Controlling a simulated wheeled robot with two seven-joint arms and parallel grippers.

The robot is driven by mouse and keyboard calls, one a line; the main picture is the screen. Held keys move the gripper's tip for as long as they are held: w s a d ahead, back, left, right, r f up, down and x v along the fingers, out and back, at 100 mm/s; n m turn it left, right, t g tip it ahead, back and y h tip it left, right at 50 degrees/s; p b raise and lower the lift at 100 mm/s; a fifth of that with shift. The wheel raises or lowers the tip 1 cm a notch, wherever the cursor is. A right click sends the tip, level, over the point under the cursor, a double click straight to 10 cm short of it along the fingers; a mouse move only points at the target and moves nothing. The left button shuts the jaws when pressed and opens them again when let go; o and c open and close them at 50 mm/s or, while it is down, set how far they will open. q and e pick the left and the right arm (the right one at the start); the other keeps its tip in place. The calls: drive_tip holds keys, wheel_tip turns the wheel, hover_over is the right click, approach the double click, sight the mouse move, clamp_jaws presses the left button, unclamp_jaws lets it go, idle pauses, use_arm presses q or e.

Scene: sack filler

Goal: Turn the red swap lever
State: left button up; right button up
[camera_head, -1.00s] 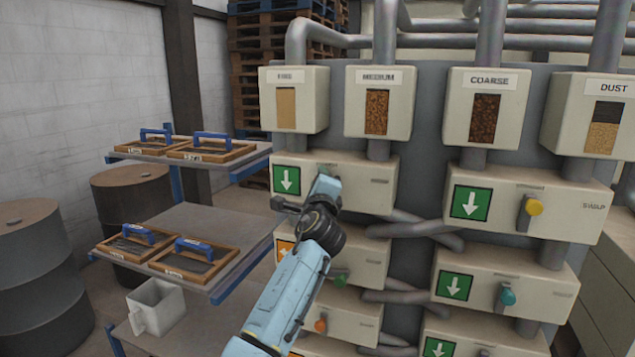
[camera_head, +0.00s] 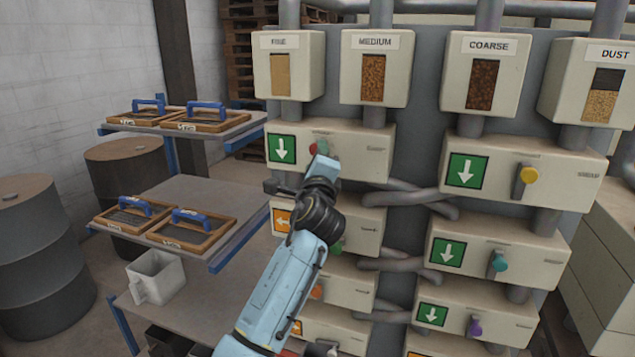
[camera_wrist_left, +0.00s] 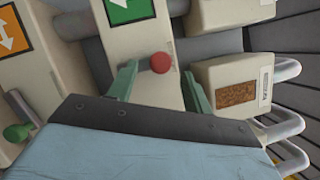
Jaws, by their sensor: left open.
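The red lever's round knob (camera_wrist_left: 160,63) shows in the left wrist view on a pale box with a green arrow sign. A small part of the red knob (camera_head: 312,149) shows in the head view on the upper left box, below the MEDIUM bin. My left gripper (camera_wrist_left: 158,72) is open, with one green finger on each side of the knob. I cannot tell whether either finger touches it. In the head view, the left gripper (camera_head: 321,151) is in front of that box and hides most of the lever. My right gripper is not in view.
Other levers have yellow (camera_head: 530,175), teal (camera_head: 500,264), purple (camera_head: 475,327) and orange (camera_head: 317,291) knobs. A green knob (camera_wrist_left: 16,132) is near the left wrist. Pipes run between the boxes. A shelf (camera_head: 215,195) with blue-handled sieves stands at left, beside drums (camera_head: 40,270).

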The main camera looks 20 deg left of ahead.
use_arm(q)
drive_tip(key=v, duration=0.8)
drive_tip(key=shift+s+d+b, duration=0.2)
drive_tip(key=shift+s+b, duration=0.1)
drive_tip(key=shift+b, duration=0.15)
